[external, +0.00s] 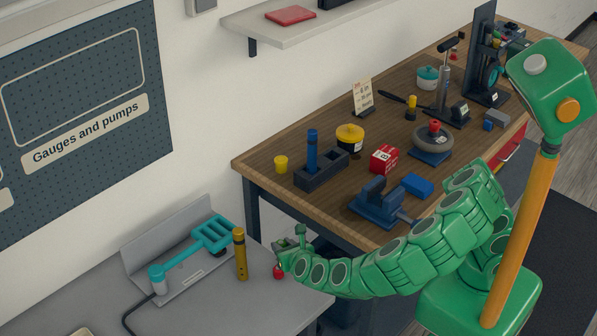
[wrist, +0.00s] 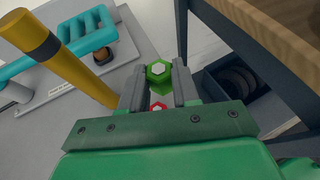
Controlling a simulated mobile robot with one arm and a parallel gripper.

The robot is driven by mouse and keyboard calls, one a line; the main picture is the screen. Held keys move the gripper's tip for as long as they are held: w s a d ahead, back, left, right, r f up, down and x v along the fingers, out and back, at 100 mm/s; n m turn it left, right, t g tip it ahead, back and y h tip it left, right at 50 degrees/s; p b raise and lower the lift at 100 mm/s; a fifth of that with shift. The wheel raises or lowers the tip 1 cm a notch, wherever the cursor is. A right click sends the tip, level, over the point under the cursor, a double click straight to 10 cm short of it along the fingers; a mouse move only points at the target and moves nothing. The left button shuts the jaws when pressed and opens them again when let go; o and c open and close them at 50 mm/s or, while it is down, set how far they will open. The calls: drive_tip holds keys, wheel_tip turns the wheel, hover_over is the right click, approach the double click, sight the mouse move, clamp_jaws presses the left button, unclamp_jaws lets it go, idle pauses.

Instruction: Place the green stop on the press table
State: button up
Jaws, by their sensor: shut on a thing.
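The green stop (wrist: 158,71) has a hexagonal head with a pale top. In the wrist view it sits between the two fingertips of my gripper (wrist: 159,88), which is shut on it. In the external view my gripper (external: 294,247) is near the right edge of the grey table (external: 215,305), with a small green piece (external: 301,230) showing at its upper end. A red piece (external: 279,271) is just below my gripper. The red piece also shows between the fingers in the wrist view (wrist: 157,107); whether it rests on the table is unclear.
A yellow upright cylinder (external: 240,254) and a teal tool on a grey stand (external: 190,255) are left of my gripper. The wooden bench (external: 270,180) holds a blue vise (external: 377,203), a red box (external: 384,159) and a dark press-like frame (external: 482,60). The grey table's front is clear.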

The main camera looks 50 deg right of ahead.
drive_tip(key=n+y, duration=0.1)
hover_over(300, 298)
wheel_tip(300, 298, down, 3)
drive_tip(key=shift+r+t, duration=0.1)
drive_tip(key=shift+t, duration=0.2)
drive_tip(key=shift+f, duration=2.6)
drive_tip(key=o, duration=1)
drive_tip(key=shift+v, duration=2.75)
drive_tip(key=shift+r, duration=0.1)
